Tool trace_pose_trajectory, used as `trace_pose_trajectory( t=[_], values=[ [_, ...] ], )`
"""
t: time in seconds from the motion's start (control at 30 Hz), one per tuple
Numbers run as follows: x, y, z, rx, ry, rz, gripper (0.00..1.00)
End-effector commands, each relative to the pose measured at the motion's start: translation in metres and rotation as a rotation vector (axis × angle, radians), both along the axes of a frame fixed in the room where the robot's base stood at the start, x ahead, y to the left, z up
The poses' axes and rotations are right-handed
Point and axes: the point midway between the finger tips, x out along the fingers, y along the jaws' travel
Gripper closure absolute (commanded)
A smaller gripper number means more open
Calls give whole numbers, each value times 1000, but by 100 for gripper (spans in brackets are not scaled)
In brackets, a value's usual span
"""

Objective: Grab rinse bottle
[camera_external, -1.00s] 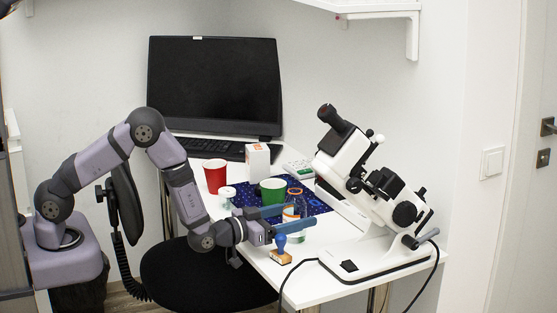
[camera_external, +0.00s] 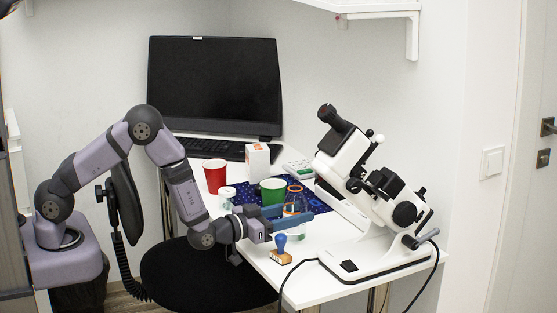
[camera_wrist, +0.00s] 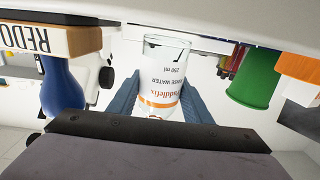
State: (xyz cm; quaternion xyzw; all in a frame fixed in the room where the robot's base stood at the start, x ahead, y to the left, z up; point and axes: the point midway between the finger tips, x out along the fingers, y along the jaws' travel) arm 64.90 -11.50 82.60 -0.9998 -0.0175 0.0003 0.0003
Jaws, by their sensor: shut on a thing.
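The rinse bottle (camera_external: 294,200) is clear, with an orange ring near its top, and stands among the things on the white table. In the wrist view the bottle (camera_wrist: 163,80) appears upside down, with a label reading "RINSE WATER 250 ml" and an orange band. My gripper (camera_external: 298,217) has its blue fingers closed around the bottle from both sides. In the wrist view the gripper fingers (camera_wrist: 160,105) touch or nearly touch its sides. The fingers hide part of the bottle in the outside view, and I cannot tell whether its base touches the table.
A blue-handled stamp (camera_external: 281,250) sits close in front of my gripper. A green cup (camera_external: 272,190) stands just behind, with a red cup (camera_external: 215,175) further left. A white microscope (camera_external: 375,205) fills the right side. A white box (camera_external: 257,160) is at the back.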

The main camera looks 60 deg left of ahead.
Motion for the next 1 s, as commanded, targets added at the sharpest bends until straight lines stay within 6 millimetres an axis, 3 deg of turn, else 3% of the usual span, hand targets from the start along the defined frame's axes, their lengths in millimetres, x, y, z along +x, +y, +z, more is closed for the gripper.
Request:
trace_pose_trajectory(
  t=[1.0],
  values=[
    [0, 0, 78, 0, -3, 0, 81]
  ],
)
